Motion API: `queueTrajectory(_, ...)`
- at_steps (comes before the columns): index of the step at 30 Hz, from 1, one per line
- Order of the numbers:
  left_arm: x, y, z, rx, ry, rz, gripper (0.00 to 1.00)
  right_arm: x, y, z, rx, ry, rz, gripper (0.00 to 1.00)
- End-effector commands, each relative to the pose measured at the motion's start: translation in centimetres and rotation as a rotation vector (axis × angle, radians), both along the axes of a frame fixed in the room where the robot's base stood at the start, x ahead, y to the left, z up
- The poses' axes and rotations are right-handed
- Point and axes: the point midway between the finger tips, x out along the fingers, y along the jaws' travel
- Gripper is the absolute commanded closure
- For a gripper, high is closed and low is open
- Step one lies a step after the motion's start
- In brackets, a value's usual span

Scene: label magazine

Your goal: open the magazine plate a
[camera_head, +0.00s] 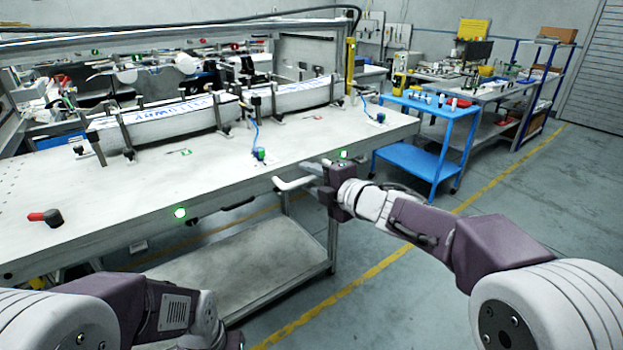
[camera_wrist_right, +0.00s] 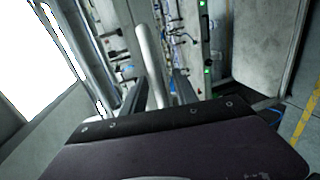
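The long machine table (camera_head: 110,195) has a pale bar handle (camera_head: 292,184) standing out from its front edge near the right end. My right gripper (camera_head: 316,178) is at this handle. In the right wrist view the pale handle (camera_wrist_right: 150,60) runs between the two dark fingers of my right gripper (camera_wrist_right: 160,95), which look apart, with the bar between them. Contact with the bar cannot be made out. I cannot tell which part is magazine plate a. My left arm shows at the bottom left of the head view; its gripper is out of the picture.
Two long white magazines with blue writing (camera_head: 165,115) lie on the table between clamps and posts. Green lamps (camera_head: 180,212) sit on its front edge. A lower shelf (camera_head: 240,265) is below. A blue trolley (camera_head: 425,160) stands at the right. The floor in front is free.

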Motion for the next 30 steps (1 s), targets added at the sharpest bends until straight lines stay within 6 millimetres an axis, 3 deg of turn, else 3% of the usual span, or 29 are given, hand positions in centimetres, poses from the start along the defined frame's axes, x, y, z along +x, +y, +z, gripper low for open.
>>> queueTrajectory(5, 0.0, 0.0, 0.1, 0.000, 0.000, 0.000, 0.64, -0.6, -0.5, 0.4, 0.000, -0.004, 0.000, 0.65)
queueTrajectory(12, 0.0, 0.0, 0.7, 0.000, 0.000, 0.000, 0.64, -4.7, -3.6, 1.5, 0.000, -0.003, -0.004, 0.65)
queueTrajectory(18, 0.0, 0.0, 1.0, 0.000, 0.000, 0.000, 0.64, -6.9, -5.1, 1.9, 0.000, -0.001, -0.001, 0.65)
queueTrajectory(27, 0.0, 0.0, 1.0, 0.000, 0.000, 0.000, 0.64, -7.2, -5.2, 1.9, 0.000, 0.000, 0.000, 0.65)
queueTrajectory(30, 0.0, 0.0, 2.4, 0.000, 0.000, 0.000, 0.64, -7.1, -4.9, 2.8, 0.000, 0.012, 0.009, 0.65)
